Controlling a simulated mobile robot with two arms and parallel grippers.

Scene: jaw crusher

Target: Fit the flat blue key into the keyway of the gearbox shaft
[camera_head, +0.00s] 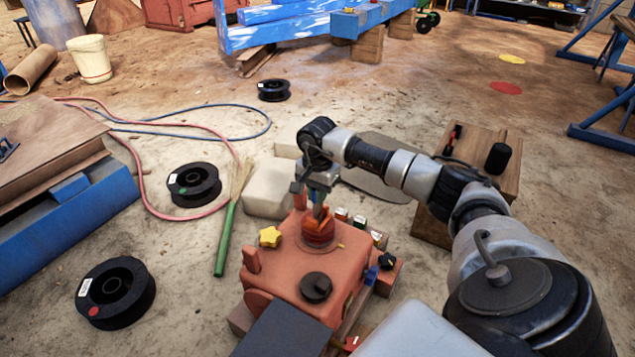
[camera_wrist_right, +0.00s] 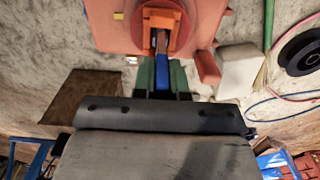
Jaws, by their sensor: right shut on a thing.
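The orange gearbox (camera_head: 290,265) sits low in the middle of the head view. My right gripper (camera_head: 319,208) is right over the shaft, pointing down. In the right wrist view, its dark green fingers (camera_wrist_right: 161,78) are shut on the flat blue key (camera_wrist_right: 161,74). The key's far end is at the slot-like keyway (camera_wrist_right: 160,42) in the shaft (camera_wrist_right: 178,18). I cannot tell whether the key is inside it or just in front. My left gripper is not in view.
Black spools (camera_head: 115,292) and hoses lie on the floor. A wooden crate (camera_head: 432,232) stands to the right.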

